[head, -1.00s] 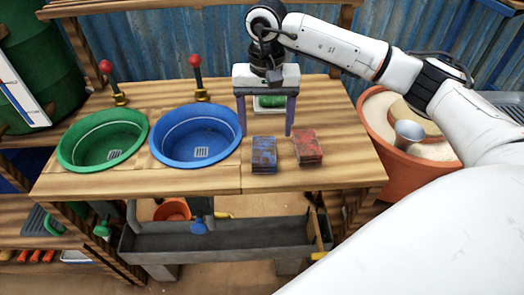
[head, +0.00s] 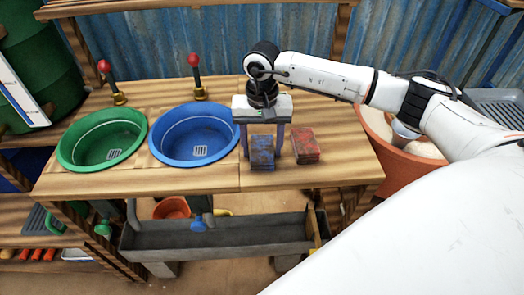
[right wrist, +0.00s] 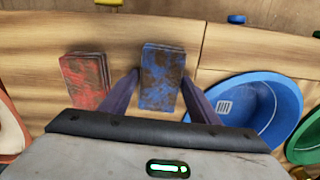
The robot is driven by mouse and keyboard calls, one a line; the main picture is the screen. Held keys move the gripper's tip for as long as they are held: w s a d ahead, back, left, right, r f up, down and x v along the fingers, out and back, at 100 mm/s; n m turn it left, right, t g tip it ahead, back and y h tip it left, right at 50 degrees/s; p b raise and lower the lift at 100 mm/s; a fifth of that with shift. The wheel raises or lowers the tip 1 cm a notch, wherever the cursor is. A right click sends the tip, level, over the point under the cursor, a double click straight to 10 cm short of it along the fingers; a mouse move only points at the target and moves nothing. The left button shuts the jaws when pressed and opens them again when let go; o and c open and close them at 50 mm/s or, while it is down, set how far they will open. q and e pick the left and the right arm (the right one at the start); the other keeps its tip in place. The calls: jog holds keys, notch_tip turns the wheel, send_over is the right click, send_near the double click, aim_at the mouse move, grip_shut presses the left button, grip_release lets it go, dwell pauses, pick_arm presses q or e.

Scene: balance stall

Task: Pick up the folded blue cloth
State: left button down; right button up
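The folded blue cloth (head: 262,153), with brown stains, lies on the wooden counter to the right of the blue basin. It also shows in the right wrist view (right wrist: 161,76), between my two fingers. My right gripper (head: 263,157) is open above the cloth, with one finger on each side of it. The fingers look apart from the cloth; I cannot tell their exact height. My left gripper is not in view.
A folded red cloth (head: 305,145) lies close on the right of the blue one. The blue basin (head: 194,134) and green basin (head: 103,140) are set in the counter to the left. A terracotta tub (head: 398,168) stands at the right. The counter's front edge is near.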

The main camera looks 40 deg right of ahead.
aim_at(262, 148)
jog(key=c, duration=0.7)
jog(key=shift+r, duration=0.15)
notch_tip(262, 148, up, 9)
jog(key=shift+r+b, duration=0.1)
jog(key=shift+b, duration=0.3)
jog(key=shift+r, duration=0.3)
jog(key=shift+a, duration=0.1)
